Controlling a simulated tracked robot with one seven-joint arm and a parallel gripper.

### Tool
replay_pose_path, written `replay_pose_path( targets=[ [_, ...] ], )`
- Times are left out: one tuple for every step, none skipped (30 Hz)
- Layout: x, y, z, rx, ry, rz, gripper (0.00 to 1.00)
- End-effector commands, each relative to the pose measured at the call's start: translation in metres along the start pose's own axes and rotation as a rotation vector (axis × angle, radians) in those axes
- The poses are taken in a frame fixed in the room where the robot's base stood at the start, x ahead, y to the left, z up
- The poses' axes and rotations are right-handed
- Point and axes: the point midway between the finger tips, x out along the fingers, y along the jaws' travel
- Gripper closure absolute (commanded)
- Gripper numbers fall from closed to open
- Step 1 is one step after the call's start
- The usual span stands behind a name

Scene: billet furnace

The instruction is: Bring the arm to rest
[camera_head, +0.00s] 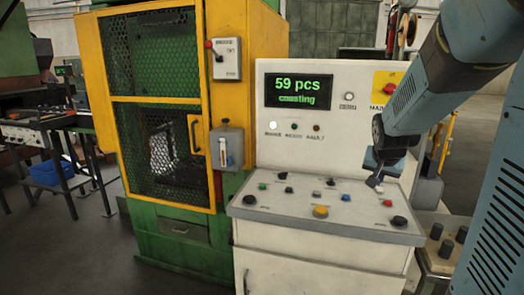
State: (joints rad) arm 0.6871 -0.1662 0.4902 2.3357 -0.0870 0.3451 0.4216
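My arm comes in from the right edge and bends down in front of the control console (330,222). My gripper (374,183) is at the arm's lower end, small and dark, just above the right part of the console's sloped button panel. Its fingers are too small to tell whether they are open or shut, or whether they touch the panel. I see nothing clearly held in it. The console's display (299,91) reads "59 pcs counting" in green.
A yellow and green machine with a mesh door (160,100) stands left of the console. A workbench (45,125) with a blue bin (48,172) is at the far left. A small stand with dark cylinders (445,248) is at the lower right. Open floor shows at the left.

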Motion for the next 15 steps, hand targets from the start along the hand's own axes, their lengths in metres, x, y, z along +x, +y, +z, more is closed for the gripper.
replay_pose_path(
  targets=[
    [-0.015,-0.005,0.008,-0.034,-0.001,0.004,1.0],
    [-0.023,-0.006,0.013,-0.053,-0.004,0.007,1.0],
    [-0.034,-0.008,0.019,-0.077,-0.008,0.009,1.0],
    [-0.042,-0.009,0.024,-0.095,-0.012,0.011,1.0],
    [-0.049,-0.009,0.029,-0.112,-0.016,0.012,1.0],
    [-0.06,-0.01,0.035,-0.134,-0.02,0.012,1.0],
    [-0.067,-0.01,0.041,-0.151,-0.025,0.011,1.0],
    [-0.075,-0.01,0.046,-0.168,-0.028,0.009,1.0],
    [-0.085,-0.01,0.053,-0.188,-0.032,0.005,1.0],
    [-0.093,-0.01,0.058,-0.204,-0.037,0.002,1.0],
    [-0.1,-0.009,0.064,-0.218,-0.042,-0.002,1.0],
    [-0.11,-0.009,0.071,-0.239,-0.047,-0.009,1.0],
    [-0.117,-0.008,0.077,-0.254,-0.051,-0.015,1.0],
    [-0.124,-0.007,0.082,-0.27,-0.056,-0.021,1.0],
    [-0.133,-0.006,0.09,-0.29,-0.061,-0.031,1.0]
  ],
)
